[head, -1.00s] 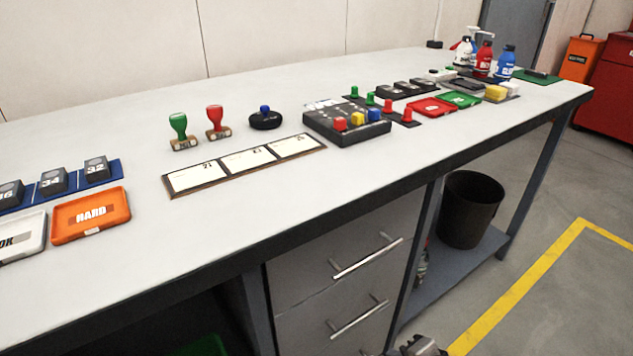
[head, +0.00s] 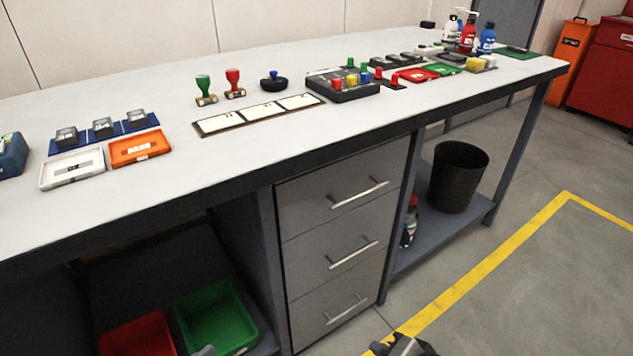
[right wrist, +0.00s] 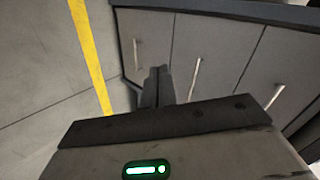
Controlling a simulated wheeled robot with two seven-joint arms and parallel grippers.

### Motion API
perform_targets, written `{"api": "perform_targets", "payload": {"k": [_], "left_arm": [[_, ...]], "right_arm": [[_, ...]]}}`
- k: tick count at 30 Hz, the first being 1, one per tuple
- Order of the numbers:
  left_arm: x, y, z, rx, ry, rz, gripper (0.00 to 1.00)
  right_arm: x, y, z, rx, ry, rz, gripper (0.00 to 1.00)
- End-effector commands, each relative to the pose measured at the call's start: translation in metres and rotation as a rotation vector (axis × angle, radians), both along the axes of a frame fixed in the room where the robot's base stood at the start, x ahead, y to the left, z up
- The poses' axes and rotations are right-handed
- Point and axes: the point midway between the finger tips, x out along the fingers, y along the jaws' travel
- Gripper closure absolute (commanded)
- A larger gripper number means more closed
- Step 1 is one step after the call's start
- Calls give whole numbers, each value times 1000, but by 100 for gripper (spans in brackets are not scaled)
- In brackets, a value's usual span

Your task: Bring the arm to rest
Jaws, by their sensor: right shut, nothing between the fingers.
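My right gripper (head: 405,346) shows at the bottom edge of the head view, low over the floor in front of the workbench (head: 345,143). In the right wrist view its two fingers (right wrist: 157,86) are together, with nothing between them. It is clear of the bench top and holds no object. The bench's drawer fronts (right wrist: 215,55) lie beyond the fingers in that view.
The drawers (head: 340,200) are closed, their handles sticking out. A black bin (head: 458,178) stands on the lower shelf. Green (head: 215,312) and red (head: 138,335) bins sit under the bench. Stamps, trays and bottles stand on top. Open floor with a yellow line (head: 500,255) lies to the right.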

Motion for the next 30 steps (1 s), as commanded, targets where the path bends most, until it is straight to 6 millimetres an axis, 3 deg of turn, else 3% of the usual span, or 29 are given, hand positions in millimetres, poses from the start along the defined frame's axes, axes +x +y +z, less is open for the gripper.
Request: {"api": "perform_targets", "payload": {"k": [10, 15, 20, 21, 30], "left_arm": [[6, -14, -38, -32, 0, -39, 0], [9, -22, -58, -47, 1, -63, 0], [13, -30, -76, -61, 0, -87, 0], [12, -27, -51, -57, 5, -79, 0], [6, -9, 10, -10, 32, -25, 0]], "right_arm": [[-39, 38, 11, -245, -310, 268, 100], [-55, 42, 26, -436, -487, 377, 100], [-68, 33, 41, -664, -636, 461, 100], [-67, 31, 65, -677, -634, 465, 100], [-72, 14, 125, -724, -578, 442, 100]]}}
